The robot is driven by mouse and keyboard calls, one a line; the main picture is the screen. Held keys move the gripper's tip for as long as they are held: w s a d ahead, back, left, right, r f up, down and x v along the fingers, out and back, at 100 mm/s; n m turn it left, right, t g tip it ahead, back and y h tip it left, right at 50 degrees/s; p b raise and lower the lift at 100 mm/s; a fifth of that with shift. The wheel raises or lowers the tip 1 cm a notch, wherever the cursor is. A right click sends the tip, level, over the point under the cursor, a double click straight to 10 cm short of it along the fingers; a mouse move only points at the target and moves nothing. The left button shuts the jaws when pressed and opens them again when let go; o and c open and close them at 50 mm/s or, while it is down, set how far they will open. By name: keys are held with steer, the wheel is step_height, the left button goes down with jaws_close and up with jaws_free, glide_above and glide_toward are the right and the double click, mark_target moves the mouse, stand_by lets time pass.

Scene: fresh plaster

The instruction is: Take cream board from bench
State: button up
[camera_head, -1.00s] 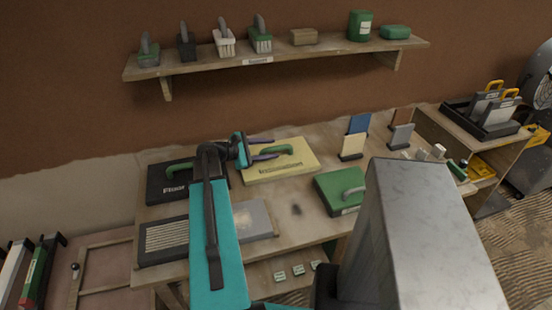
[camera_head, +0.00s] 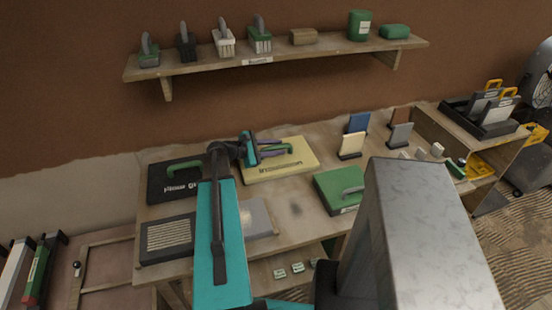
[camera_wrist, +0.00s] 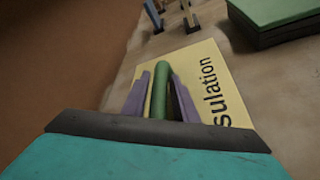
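The large cream board (camera_head: 300,165) lies flat on the bench, with a green handle on top and dark lettering along its front edge. In the wrist view the cream board (camera_wrist: 210,75) shows "sulation" lettering. My gripper (camera_head: 280,148) is over the board's handle. In the wrist view my gripper (camera_wrist: 163,85) has one purple finger on each side of the green handle (camera_wrist: 160,95), with a narrow gap visible on the left side. The fingers look open, and the handle's near end is hidden. A small cream card (camera_head: 351,145) also stands upright on the bench.
A black board (camera_head: 170,187) with a green handle lies left of the cream board. A green board (camera_head: 335,190) lies to its right. Blue, grey and brown cards stand behind that. A wall shelf (camera_head: 285,55) with brushes hangs above the bench (camera_head: 300,225).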

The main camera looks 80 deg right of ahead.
mark_target(276, 146)
jaws_close()
steer(key=shift+r, duration=0.1)
steer(key=shift+r+b, duration=0.95)
steer(key=shift+r, duration=3.95)
